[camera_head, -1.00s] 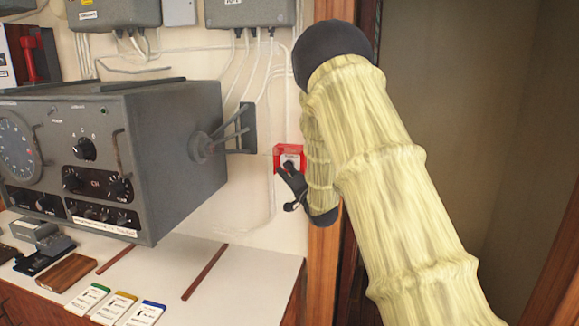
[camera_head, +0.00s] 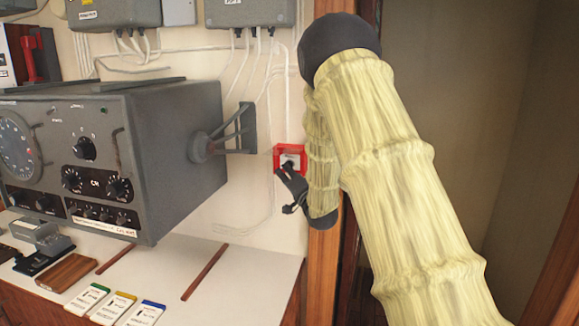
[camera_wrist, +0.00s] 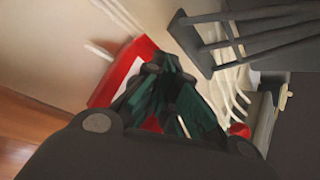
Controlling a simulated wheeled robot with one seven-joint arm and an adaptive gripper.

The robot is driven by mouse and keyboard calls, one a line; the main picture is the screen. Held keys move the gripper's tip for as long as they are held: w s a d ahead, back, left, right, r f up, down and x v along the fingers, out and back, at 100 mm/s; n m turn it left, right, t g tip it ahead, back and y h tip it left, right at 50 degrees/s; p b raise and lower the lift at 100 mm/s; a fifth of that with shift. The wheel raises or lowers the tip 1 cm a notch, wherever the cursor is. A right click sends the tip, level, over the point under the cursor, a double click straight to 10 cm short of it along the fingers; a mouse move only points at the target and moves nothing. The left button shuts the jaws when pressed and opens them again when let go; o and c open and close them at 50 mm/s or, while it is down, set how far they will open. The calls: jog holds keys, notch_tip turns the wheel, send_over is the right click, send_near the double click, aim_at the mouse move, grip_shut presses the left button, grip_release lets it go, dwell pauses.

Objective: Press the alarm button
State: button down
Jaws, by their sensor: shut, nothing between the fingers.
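The alarm box (camera_head: 291,150) is a small red unit with a pale face, mounted on the wall just left of the wooden door frame. In the wrist view its red edge (camera_wrist: 116,72) shows behind my fingers. My gripper (camera_head: 287,168) is shut and empty, directly in front of the lower part of the box. In the wrist view my closed gripper (camera_wrist: 158,66) points at the box and covers most of its face. The button itself is hidden behind the fingers, and I cannot tell whether they touch it.
A grey radio console (camera_head: 165,150) stands left of the box; its wall bracket (camera_head: 238,130) is close to my gripper. A wooden door frame (camera_head: 323,262) runs to the right. A white counter (camera_head: 235,275) with several labelled cards lies below. Cables run down the wall.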

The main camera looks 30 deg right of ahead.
jog(key=s+a, duration=0.3)
jog(key=shift+s+a, duration=0.1)
jog(key=shift+a, duration=0.3)
dwell(0.5)
dwell(0.6)
